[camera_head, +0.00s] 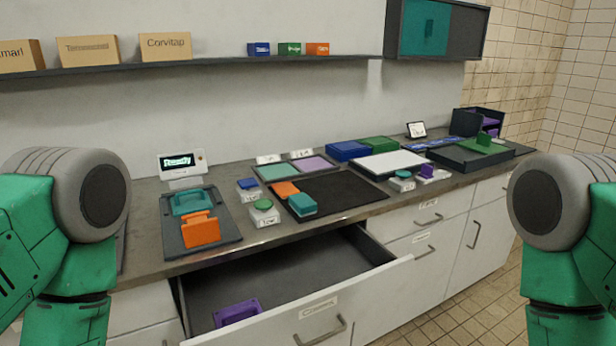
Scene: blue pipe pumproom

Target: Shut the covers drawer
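The covers drawer (290,318) is pulled out from the counter front, below the middle of the worktop. Its white front carries a label, which looks like "Covers", and a dark bar handle (321,332). Inside, a purple cover (237,313) lies at the front left; the rest of the visible dark floor is bare. My two green arms show at the left and right picture edges. Both grippers are outside the view, so their state cannot be seen.
The worktop (238,239) above holds a dark tray with teal and orange parts (200,229), a black mat (335,196) and several small boxes. Closed drawers (425,245) and a cabinet door (475,240) stand to the right. Tiled floor (455,318) is free at the lower right.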

